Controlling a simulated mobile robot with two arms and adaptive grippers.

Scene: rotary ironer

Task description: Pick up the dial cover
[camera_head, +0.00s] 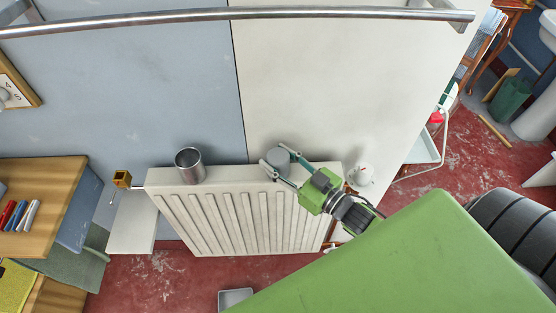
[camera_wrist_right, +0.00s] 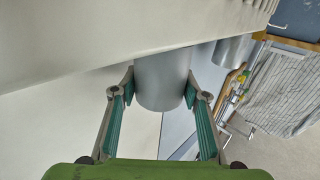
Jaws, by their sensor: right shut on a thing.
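The dial cover appears to be the smooth grey cylinder (camera_head: 278,157) at the top edge of the white ribbed radiator, toward its right end. My right gripper (camera_head: 276,160) reaches it from the lower right and is shut on it. In the right wrist view the grey cylinder (camera_wrist_right: 161,82) sits between the two green-padded fingertips (camera_wrist_right: 159,90), one on each side. I cannot tell whether it still touches what is behind it. My left gripper is not in view.
A metal cup (camera_head: 189,166) stands on the left part of the radiator (camera_head: 225,215). A small white item (camera_head: 361,175) is right of my gripper. A metal rail (camera_head: 250,14) runs across the top. A wooden desk (camera_head: 45,195) is at the left. Red floor lies below.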

